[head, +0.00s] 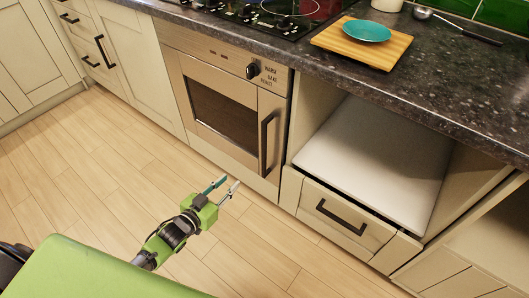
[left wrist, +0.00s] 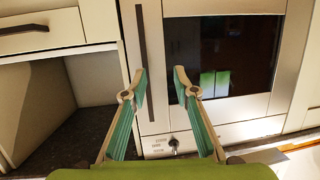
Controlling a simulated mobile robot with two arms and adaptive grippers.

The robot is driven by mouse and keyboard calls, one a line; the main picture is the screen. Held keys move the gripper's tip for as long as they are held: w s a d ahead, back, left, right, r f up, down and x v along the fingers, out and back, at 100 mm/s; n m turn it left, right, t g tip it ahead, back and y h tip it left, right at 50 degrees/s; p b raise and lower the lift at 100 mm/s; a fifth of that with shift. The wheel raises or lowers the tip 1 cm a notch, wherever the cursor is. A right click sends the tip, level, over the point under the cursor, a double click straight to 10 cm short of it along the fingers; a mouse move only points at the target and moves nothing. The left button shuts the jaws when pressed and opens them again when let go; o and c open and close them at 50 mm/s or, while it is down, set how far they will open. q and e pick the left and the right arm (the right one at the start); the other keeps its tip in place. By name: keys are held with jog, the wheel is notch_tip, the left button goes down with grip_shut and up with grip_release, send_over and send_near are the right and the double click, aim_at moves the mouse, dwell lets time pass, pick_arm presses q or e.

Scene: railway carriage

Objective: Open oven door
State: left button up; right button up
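The oven (head: 273,105) is built in under the counter, and its door (head: 225,122) with a dark window is closed. A dark vertical handle (head: 266,143) runs along the door's right side. My left gripper (head: 231,181) is open and empty, in front of the lower door and apart from the handle. The left wrist view is upside down. There the open fingers (left wrist: 160,77) point at the door, with the handle (left wrist: 142,45) partly behind the left finger. The oven knob (left wrist: 173,143) shows low between the fingers. My right gripper is not in view.
Right of the oven is an open compartment (head: 370,150) above a drawer (head: 345,212). The counter holds a hob (head: 255,12), a wooden board (head: 338,42) with a teal plate (head: 366,31) and a ladle (head: 455,25). The wooden floor (head: 100,165) before the oven is clear.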

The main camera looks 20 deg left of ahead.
aim_at(263, 139)
pick_arm(q)
jog(key=w+d+r+m+t+h+b, duration=0.1)
jog(key=w+d+r+t+h+b, duration=0.15)
jog(key=r, duration=0.65)
jog(key=x, duration=0.2)
jog(key=b+x, duration=0.1)
jog(key=x, duration=0.5)
jog(key=shift+d+f+b, duration=0.3)
jog(key=shift+d+b, duration=0.05)
jog(key=shift+b, duration=0.05)
jog(key=shift+b+x, duration=0.6)
jog(key=shift+x, duration=2.45)
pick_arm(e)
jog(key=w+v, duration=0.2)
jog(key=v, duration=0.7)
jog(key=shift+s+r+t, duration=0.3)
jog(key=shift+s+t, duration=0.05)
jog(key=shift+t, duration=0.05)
pick_arm(q)
grip_shut()
